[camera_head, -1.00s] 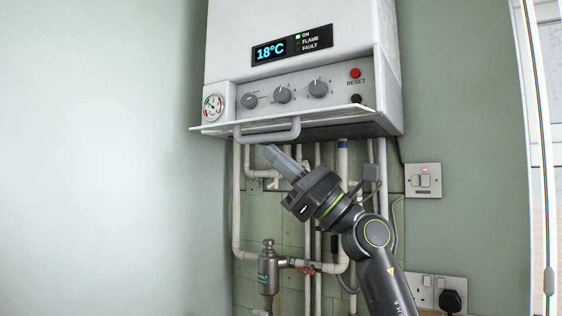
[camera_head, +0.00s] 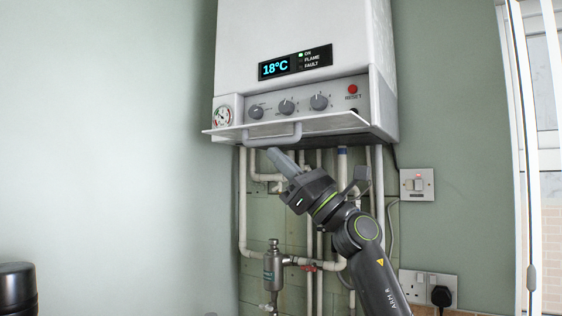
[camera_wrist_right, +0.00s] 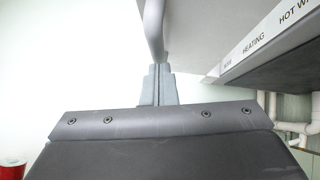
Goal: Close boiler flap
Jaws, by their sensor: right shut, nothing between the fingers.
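The boiler (camera_head: 300,35) hangs on the wall, and its white flap (camera_head: 335,123) is partly open along the lower edge. The flap tilts outward below the control panel and covers the panel's bottom strip. Its grey handle (camera_head: 272,136) hangs at the front edge. My right gripper (camera_head: 270,152) is shut and empty, with its fingertips just under the handle. In the right wrist view the shut fingers (camera_wrist_right: 158,72) meet the lower end of the handle bar (camera_wrist_right: 153,30); I cannot tell if they touch. My left gripper is not in view.
White pipes (camera_head: 243,200) run down below the boiler, with a metal filter (camera_head: 273,268) at the lower left. A switch (camera_head: 417,184) and sockets (camera_head: 427,288) are on the wall to the right. The space left of the boiler is clear.

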